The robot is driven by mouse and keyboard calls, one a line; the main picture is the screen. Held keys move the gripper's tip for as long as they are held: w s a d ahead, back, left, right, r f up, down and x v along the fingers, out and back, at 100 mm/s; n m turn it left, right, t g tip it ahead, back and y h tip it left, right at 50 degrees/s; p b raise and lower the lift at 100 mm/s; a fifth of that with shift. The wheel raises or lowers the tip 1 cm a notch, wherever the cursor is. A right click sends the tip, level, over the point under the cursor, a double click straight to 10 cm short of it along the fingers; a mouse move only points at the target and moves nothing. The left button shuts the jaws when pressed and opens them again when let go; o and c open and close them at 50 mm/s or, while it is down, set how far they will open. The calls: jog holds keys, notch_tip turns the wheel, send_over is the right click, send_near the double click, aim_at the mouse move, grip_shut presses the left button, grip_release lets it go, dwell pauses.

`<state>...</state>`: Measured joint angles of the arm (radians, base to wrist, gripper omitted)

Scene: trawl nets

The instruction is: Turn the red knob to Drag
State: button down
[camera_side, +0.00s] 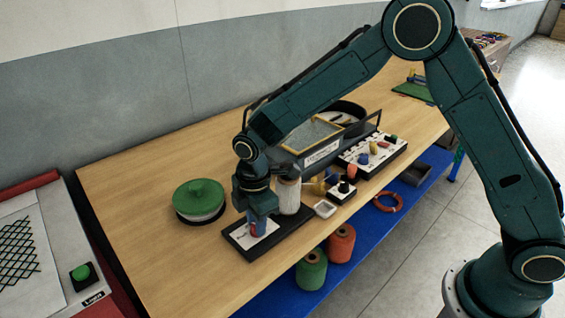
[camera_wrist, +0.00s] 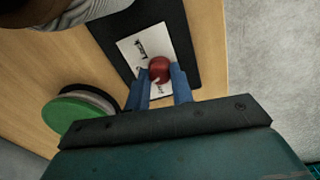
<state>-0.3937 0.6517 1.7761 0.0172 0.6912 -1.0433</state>
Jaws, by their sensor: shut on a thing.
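The red knob (camera_wrist: 159,69) stands on a white label plate (camera_wrist: 136,47) on a black base (camera_wrist: 188,32) in the wrist view. In the side view the knob (camera_side: 254,231) shows as a small red patch at the front end of the base (camera_side: 242,243). My gripper (camera_wrist: 161,80) points down at the base, with its blue fingers on both sides of the knob and shut on it. The words on the plate are partly covered and too small to read, so I cannot tell which mark the knob points to.
A green-lidded round tub (camera_side: 199,196) stands left of the base. A pale spool (camera_side: 288,196) stands just behind my gripper. The wooden table (camera_side: 145,225) is clear at the front left.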

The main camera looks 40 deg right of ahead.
jog(key=shift+m, duration=1.8)
jog(key=c, duration=1.2)
grip_release()
jog(key=shift+r, duration=0.1)
notch_tip(320, 180, up, 14)
jog(key=shift+s, duration=0.15)
